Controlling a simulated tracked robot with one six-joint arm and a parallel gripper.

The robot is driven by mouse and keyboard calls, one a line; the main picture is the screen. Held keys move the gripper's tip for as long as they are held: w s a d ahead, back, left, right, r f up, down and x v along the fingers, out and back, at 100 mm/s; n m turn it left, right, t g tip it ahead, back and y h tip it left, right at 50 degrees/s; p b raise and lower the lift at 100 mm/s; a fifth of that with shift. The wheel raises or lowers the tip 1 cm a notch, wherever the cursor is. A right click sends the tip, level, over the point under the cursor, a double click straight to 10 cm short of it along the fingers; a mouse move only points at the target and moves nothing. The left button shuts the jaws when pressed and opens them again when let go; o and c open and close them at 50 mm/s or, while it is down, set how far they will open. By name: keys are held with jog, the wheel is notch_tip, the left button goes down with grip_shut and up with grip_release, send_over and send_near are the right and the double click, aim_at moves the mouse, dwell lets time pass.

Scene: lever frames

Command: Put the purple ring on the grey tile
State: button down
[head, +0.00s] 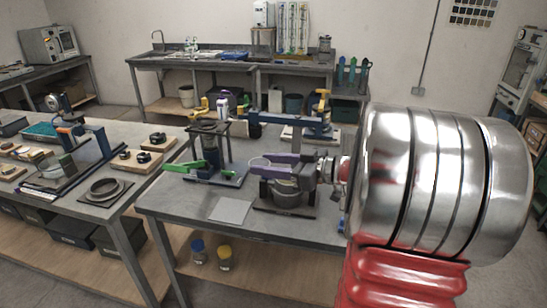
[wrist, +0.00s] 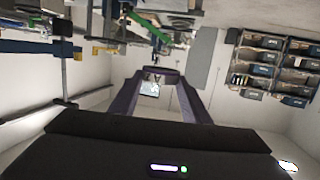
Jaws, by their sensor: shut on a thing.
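The purple ring (head: 260,168) shows in the head view above the near bench. My gripper (head: 280,164) reaches in from the right with purplish fingers and is shut on the ring. It holds the ring over a dark round fixture (head: 286,190); whether they touch I cannot tell. The grey tile (head: 229,210) lies flat and bare on the bench, left of and nearer than the fixture. In the wrist view my gripper's fingers (wrist: 158,72) come together at their tips; I cannot make out the ring clearly there.
Left of my gripper stands a frame with a green lever (head: 183,167). A frame with blue and yellow parts (head: 305,125) stands behind. The left bench holds a dark ring on a plate (head: 105,188) and small wooden blocks (head: 135,157). The bench around the tile is clear.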

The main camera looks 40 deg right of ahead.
jog(key=w+a+f+n+g+y, duration=0.2)
jog(key=a+f, duration=0.9)
jog(key=f, duration=0.3)
jog(key=w+a+f+n+g+y, duration=0.2)
jog(key=a+f, duration=0.8)
jog(key=f, duration=0.5)
jog(key=shift+w+a+n+g+y, duration=0.25)
jog(key=shift+a+n+g+y, duration=0.1)
jog(key=shift+n+y, duration=0.3)
